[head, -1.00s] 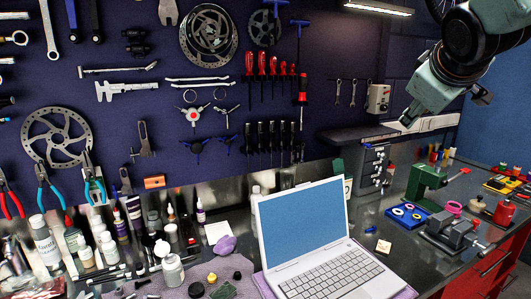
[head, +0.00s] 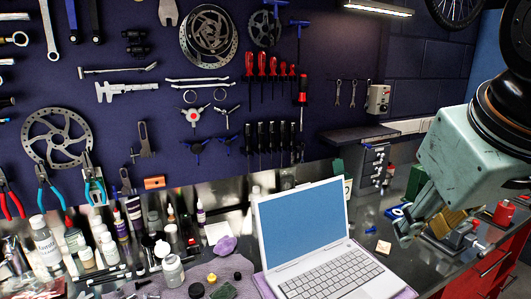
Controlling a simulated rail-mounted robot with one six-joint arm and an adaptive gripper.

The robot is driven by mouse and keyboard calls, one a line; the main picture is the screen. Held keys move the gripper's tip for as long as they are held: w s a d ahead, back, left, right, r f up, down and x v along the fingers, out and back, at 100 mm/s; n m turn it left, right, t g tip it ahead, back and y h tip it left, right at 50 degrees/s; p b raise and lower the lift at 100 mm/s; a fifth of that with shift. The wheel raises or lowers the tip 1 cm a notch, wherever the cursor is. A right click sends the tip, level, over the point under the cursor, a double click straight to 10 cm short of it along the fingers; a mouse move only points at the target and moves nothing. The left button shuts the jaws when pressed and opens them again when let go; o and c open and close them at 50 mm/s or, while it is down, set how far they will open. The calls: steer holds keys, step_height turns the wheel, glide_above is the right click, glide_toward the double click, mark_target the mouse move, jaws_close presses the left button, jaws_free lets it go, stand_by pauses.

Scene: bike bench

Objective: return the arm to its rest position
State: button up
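My gripper (head: 428,228) is at the right in the head view, at the end of my pale green arm. It points down, in front of the right part of the bench (head: 368,208). One grey finger shows at its left side. A tan or gold-coloured piece shows beside that finger; I cannot tell whether it is part of the gripper or a thing behind or in it. The gap between the fingertips is not clear. My gripper hides part of the vise (head: 468,237) area.
An open laptop (head: 300,225) stands mid-bench, left of my gripper. Bottles (head: 45,238) crowd the left. A blue tray (head: 397,211) and a red container (head: 504,212) are near my arm. Tools hang on the dark wall (head: 330,50). The space above the laptop is free.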

steer(key=s+a+f+g, duration=0.1)
steer(key=s+a+f, duration=0.1)
steer(key=s, duration=0.4)
steer(key=s+a+f+m+y, duration=0.1)
steer(key=s+a+f, duration=0.2)
steer(key=s, duration=0.3)
steer(key=shift+g, duration=0.4)
steer(key=shift+s, duration=0.1)
